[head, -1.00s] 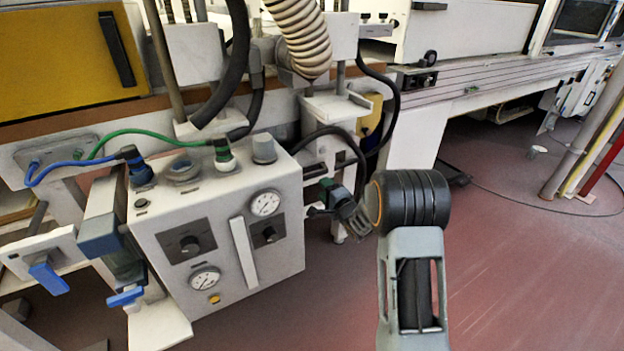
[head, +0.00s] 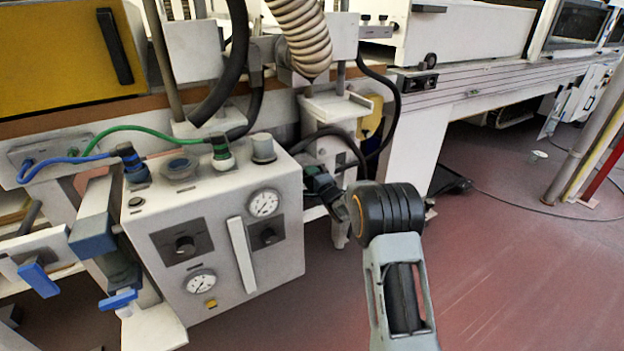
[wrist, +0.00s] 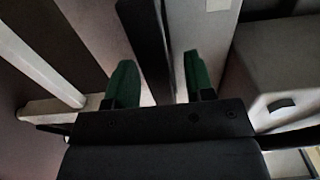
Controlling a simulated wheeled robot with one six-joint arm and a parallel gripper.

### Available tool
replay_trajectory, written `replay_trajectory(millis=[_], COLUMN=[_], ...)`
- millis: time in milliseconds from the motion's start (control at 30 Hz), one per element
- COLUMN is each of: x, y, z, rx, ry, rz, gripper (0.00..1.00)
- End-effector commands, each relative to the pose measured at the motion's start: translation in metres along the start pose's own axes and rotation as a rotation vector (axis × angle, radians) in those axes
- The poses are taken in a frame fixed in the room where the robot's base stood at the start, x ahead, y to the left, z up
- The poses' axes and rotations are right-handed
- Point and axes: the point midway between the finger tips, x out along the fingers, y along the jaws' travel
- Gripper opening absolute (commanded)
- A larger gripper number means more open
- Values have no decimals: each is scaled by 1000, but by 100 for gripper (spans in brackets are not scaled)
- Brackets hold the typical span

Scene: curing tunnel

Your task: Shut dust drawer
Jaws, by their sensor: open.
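My gripper (wrist: 160,80) shows in the wrist view as two green fingers set apart, open. A dark upright bar or panel edge stands between or just beyond the fingers; I cannot tell whether they touch it. In the head view my gripper (head: 325,188) is small and partly hidden behind my black wrist joint, near the right side of the gauge cabinet. I cannot pick out the dust drawer with certainty. A pale box-like part (wrist: 275,85) with a small dark slot is at the right of the wrist view and might be it.
The grey gauge cabinet (head: 225,240) stands at the left, with blue and green hoses on top. A ribbed hose (head: 300,38) and black hoses hang above my gripper. A white leg panel (head: 418,140) stands behind my arm. Reddish floor (head: 520,270) at the right is clear.

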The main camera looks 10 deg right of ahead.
Motion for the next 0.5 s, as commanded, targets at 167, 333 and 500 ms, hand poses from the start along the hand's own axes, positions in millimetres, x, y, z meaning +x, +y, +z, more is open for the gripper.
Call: replay_trajectory(millis=[167,333,500], x=[0,0,0], y=[0,0,0], z=[0,0,0], rx=[0,0,0], ry=[0,0,0], rz=[0,0,0], gripper=[34,17,1])
